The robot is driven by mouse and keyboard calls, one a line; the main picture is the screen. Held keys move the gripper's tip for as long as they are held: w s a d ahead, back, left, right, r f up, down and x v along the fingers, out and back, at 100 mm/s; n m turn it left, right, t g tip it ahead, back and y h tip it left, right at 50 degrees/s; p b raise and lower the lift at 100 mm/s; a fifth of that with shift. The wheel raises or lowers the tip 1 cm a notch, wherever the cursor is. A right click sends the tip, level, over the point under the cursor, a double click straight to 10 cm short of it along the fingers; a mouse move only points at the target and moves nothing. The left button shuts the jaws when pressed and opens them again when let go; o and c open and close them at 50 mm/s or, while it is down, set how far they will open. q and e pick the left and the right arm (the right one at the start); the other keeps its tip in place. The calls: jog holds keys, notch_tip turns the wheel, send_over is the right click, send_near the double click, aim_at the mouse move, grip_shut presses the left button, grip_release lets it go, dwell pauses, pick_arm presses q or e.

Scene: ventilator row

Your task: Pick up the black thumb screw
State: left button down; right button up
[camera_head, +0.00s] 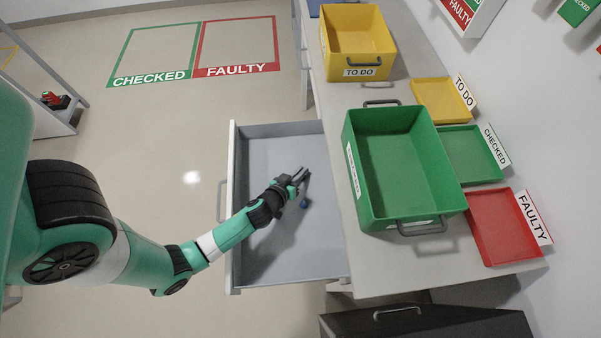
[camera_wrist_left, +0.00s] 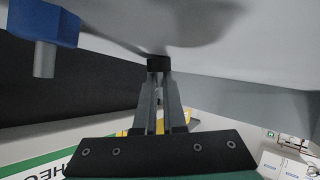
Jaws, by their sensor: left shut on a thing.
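My left gripper (camera_head: 301,173) reaches down into the open grey drawer (camera_head: 280,131). In the left wrist view its two fingers (camera_wrist_left: 159,80) are shut on the black thumb screw (camera_wrist_left: 158,63), a small black piece at the fingertips. Most of the screw is hidden by the fingers, and I cannot tell whether it touches the drawer floor. It is too small to make out in the head view. My right gripper is not in view.
A blue screw (camera_head: 304,203) lies in the drawer close to the gripper; its blue head and grey shank show large in the left wrist view (camera_wrist_left: 44,24). A green bin (camera_head: 405,160), a yellow bin (camera_head: 358,42) and yellow, green and red trays stand on the bench.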

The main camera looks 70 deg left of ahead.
pick_arm(q)
notch_tip(320, 180, up, 3)
jog(key=shift+s+r+p, duration=0.1)
jog(key=shift+r+p, duration=0.05)
jog(key=shift+p, duration=0.65)
jog(key=s+a+r+p, duration=0.3)
jog(key=s+a+r, duration=0.6)
jog(key=a, duration=0.1)
jog(key=shift+s+r+p, duration=0.3)
jog(key=shift+s+p, duration=0.05)
